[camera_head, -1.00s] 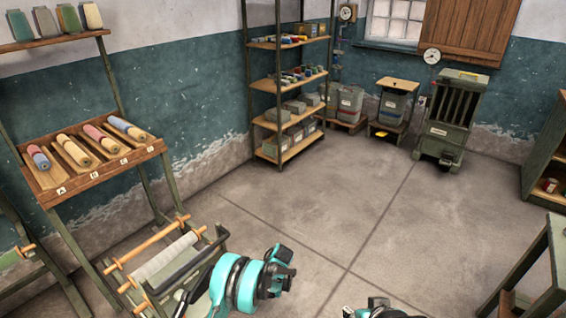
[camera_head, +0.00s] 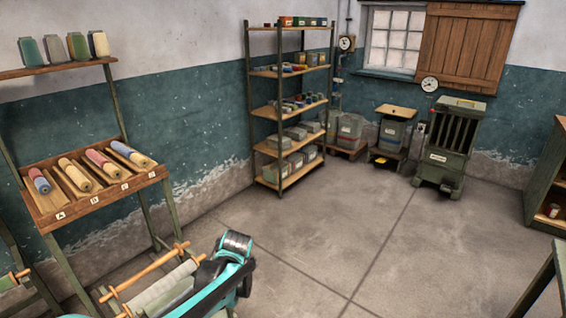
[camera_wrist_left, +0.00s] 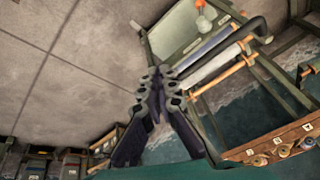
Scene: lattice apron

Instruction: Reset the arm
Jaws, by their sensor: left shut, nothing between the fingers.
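My left gripper (camera_wrist_left: 160,78) shows in the left wrist view, its fingers together and empty. It hangs above the floor beside a green frame with wooden rollers (camera_wrist_left: 222,78), and I see no contact. In the head view, my teal and black left arm rises at the bottom, in front of part of the roller frame (camera_head: 160,288). The left fingers cannot be made out there. My right gripper is not in view.
A sloped wooden rack (camera_head: 95,182) holds several coloured spools at the left. A tall shelf unit (camera_head: 280,27) stands in the back corner. A green slotted cabinet (camera_head: 445,145) stands at the back right. The middle floor (camera_head: 350,225) is open.

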